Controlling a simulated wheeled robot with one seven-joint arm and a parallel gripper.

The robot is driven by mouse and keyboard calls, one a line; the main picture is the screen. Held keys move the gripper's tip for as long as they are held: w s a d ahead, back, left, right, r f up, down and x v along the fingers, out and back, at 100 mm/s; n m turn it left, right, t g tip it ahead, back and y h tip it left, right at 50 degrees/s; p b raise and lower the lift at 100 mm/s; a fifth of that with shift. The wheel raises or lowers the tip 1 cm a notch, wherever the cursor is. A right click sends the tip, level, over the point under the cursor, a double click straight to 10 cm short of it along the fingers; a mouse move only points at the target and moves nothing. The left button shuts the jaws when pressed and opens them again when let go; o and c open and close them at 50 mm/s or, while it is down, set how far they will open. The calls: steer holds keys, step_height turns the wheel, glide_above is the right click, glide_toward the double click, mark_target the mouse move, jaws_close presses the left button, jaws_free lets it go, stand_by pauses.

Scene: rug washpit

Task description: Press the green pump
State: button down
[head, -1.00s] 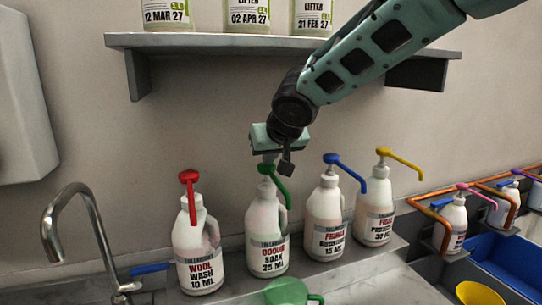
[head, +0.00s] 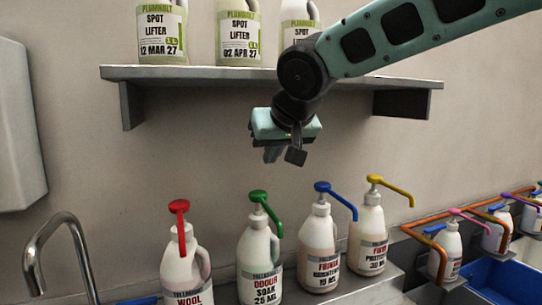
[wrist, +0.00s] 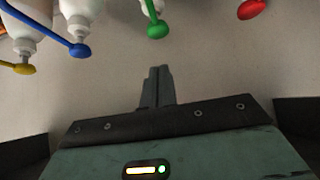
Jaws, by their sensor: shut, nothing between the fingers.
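The green pump (head: 260,205) tops a white bottle (head: 258,262) labelled "Odour Soak 25 ml", second from the left in the row. Its head is up, and its spout points down to the right. My gripper (head: 284,156) is shut and empty, above the green pump and apart from it, in front of the wall. In the wrist view the shut fingers (wrist: 158,86) point toward the row, and the green pump head (wrist: 157,29) shows beyond the fingertips.
A red pump (head: 179,208) stands to the left; a blue pump (head: 330,192) and a yellow pump (head: 383,184) stand to the right. A shelf (head: 200,75) with jugs is above my gripper. A tap (head: 60,245) is at lower left.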

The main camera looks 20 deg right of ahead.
steer(key=s+a+f+n+g+y+b, duration=0.1)
steer(key=s+a+f+n+g, duration=0.15)
steer(key=s+f, duration=0.5)
steer(key=s+a+f+n+g+b, duration=0.1)
steer(key=s+a+f+n+g, duration=0.2)
steer(key=s+f, duration=0.45)
steer(key=s+f+n+g+b, duration=0.1)
steer(key=s+f+n+g, duration=0.1)
steer(key=s+f, duration=0.9)
steer(key=shift+s+a+f+g, duration=0.35)
steer(key=shift+s+g, duration=0.4)
steer(key=shift+s, duration=0.3)
steer(key=shift+r, duration=0.1)
steer(key=w+d+r+m+t+p, duration=0.2)
steer(key=w+d+r+m+t, duration=0.1)
steer(key=w+r, duration=1.1)
steer(key=w+d+r+m+t+h+p, duration=0.1)
steer(key=w+d+r+m+t+p, duration=0.2)
steer(key=w+r, duration=1.1)
steer(key=r+m+t, duration=0.1)
steer(key=t, duration=0.2)
steer(key=shift+r, duration=0.15)
